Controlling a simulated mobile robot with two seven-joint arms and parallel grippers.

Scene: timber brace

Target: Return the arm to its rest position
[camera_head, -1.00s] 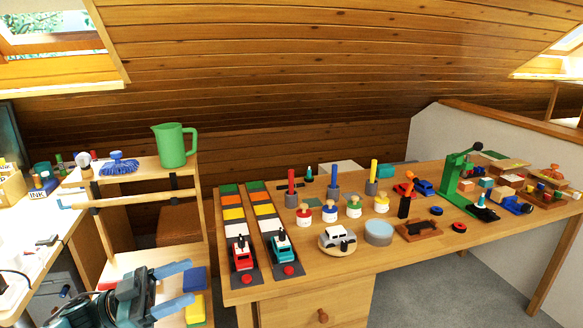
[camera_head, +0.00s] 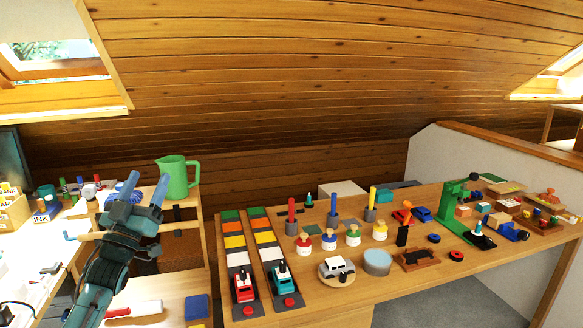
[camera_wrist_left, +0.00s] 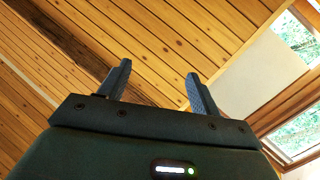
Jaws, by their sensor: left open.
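My left gripper (camera_head: 145,188) is raised in front of the wooden cart at the left, its two blue fingers pointing up and apart. It is open, with nothing seen between the fingers. In the left wrist view its fingers (camera_wrist_left: 158,92) point at the wood-panelled ceiling and a skylight, with empty space between them. The right gripper is not in view.
A green jug (camera_head: 178,178) stands on the cart's top, close to the right of my left gripper. The wooden workbench (camera_head: 345,292) holds toy vehicles, paint pots and a green press (camera_head: 455,207). A white desk (camera_head: 22,262) is at the left.

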